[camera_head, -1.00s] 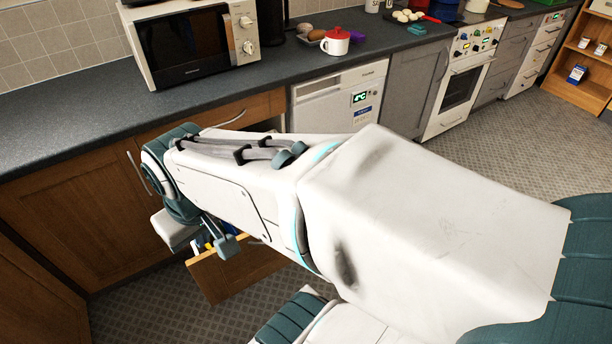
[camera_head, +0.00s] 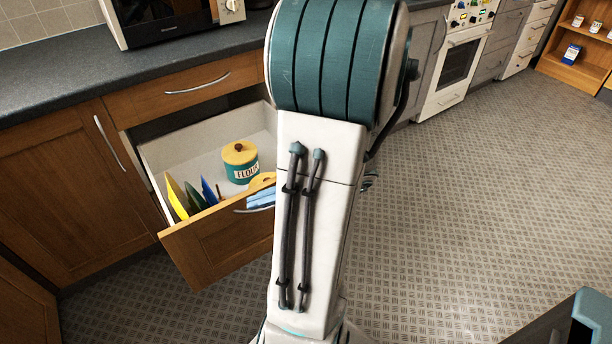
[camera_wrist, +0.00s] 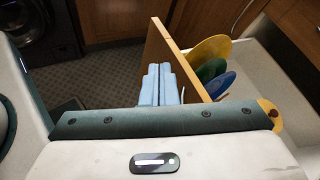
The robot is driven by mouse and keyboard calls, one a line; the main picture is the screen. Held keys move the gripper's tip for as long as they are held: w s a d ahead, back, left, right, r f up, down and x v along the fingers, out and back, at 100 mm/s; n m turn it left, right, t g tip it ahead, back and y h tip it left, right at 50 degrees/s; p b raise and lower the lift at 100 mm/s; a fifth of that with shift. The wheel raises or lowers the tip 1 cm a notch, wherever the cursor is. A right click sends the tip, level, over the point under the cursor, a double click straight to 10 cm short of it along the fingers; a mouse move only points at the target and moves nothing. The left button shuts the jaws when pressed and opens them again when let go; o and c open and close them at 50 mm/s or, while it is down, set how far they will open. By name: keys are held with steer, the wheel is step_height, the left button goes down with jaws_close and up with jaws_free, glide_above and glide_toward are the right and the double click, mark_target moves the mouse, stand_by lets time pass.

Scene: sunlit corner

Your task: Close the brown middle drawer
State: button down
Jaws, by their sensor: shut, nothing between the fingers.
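The brown middle drawer stands open, its wooden front (camera_head: 215,245) well out from the cabinet. In the wrist view the drawer front (camera_wrist: 165,45) is seen nearly edge-on. My gripper (camera_wrist: 160,84) is shut, its light-blue fingers together and empty, on the outer side of the drawer front. In the head view my gripper (camera_head: 262,197) shows partly beside my arm, near the front's top edge and the metal handle (camera_head: 243,210). I cannot tell whether it touches. My arm hides the drawer's right end.
Inside the drawer are a flour canister (camera_head: 240,162) and upright yellow, green and blue plates (camera_head: 177,196). A closed drawer (camera_head: 190,95) is above, with a cupboard door (camera_head: 60,185) to the left. The floor (camera_head: 460,210) on the right is clear.

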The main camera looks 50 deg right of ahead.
steer(key=s+d+f+m+t+h+b, duration=0.3)
steer(key=s+d+f+m+h, duration=0.15)
steer(key=d, duration=0.25)
steer(key=s+d+f+m+t+h+b, duration=0.2)
steer(key=s+d+f+m+h, duration=0.15)
steer(key=d+m, duration=0.3)
steer(key=s+d+f+m+t+h+b, duration=0.3)
steer(key=s+d+f+m+h, duration=0.15)
steer(key=d, duration=0.25)
steer(key=w+d+h+b, duration=0.1)
steer(key=w+d+b, duration=0.1)
steer(key=w, duration=1.2)
steer(key=shift+w+d+r, duration=0.15)
steer(key=shift+d+r, duration=0.25)
steer(key=shift+d, duration=0.25)
steer(key=shift+w+d, duration=0.1)
